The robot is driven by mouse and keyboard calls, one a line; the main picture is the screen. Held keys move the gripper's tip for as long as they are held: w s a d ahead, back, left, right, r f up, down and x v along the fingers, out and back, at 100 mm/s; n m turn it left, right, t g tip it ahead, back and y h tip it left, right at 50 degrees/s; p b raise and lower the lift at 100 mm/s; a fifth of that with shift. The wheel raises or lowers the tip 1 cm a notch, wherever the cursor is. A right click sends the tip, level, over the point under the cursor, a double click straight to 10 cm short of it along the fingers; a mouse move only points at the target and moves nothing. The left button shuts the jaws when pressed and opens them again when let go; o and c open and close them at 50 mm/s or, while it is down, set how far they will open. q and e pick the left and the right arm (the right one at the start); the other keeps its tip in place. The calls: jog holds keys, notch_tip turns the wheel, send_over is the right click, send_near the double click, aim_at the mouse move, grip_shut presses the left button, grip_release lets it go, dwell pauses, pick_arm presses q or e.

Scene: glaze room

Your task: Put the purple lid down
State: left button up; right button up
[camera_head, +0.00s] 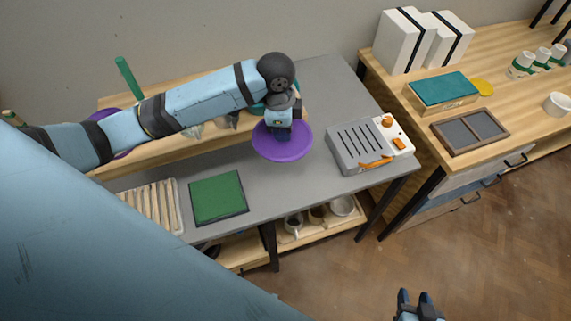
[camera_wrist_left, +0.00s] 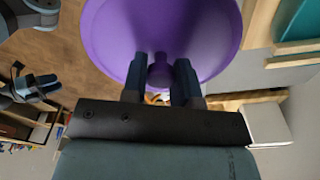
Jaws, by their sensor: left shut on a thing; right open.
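The purple lid (camera_head: 296,150) is a round, shallow disc over the grey worktop (camera_head: 245,160), in front of the wooden shelf. My left gripper (camera_head: 283,134) is shut on the lid's knob from above and hides part of the lid. In the left wrist view the lid (camera_wrist_left: 115,30) fills the upper middle, with its knob between the two fingers of my left gripper (camera_wrist_left: 160,78). I cannot tell whether the lid touches the worktop. My right gripper (camera_head: 417,303) is open and empty, low over the floor at the bottom of the head view.
A grey-white device (camera_head: 352,150) with orange knobs stands right of the lid. A green mat (camera_head: 218,197) and a ribbed rack (camera_head: 152,206) lie to the left. Another purple thing (camera_head: 100,115) is partly hidden behind my left arm. Bare worktop lies between mat and device.

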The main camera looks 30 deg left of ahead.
pick_arm(q)
jog(key=r+m, duration=0.1)
jog(key=m, duration=0.1)
jog(key=r+m+b, duration=0.1)
jog(key=m, duration=0.1)
jog(key=w+r+m, duration=0.1)
jog(key=m, duration=0.1)
jog(key=shift+a+m+b, duration=0.1)
jog(key=shift+m+b, duration=0.2)
jog(key=shift+b, duration=0.1)
jog(key=shift+w+r+m+g, duration=0.2)
jog(key=shift+r+m+g, duration=0.1)
jog(key=shift+m, duration=0.6)
jog(key=shift+f, duration=0.35)
notch_tip(320, 180, down, 19)
jog(key=shift+r+b, duration=0.1)
jog(key=shift+b, duration=0.2)
jog(key=o, duration=0.9)
jog(key=shift+f, duration=0.2)
jog(key=shift+r, duration=0.1)
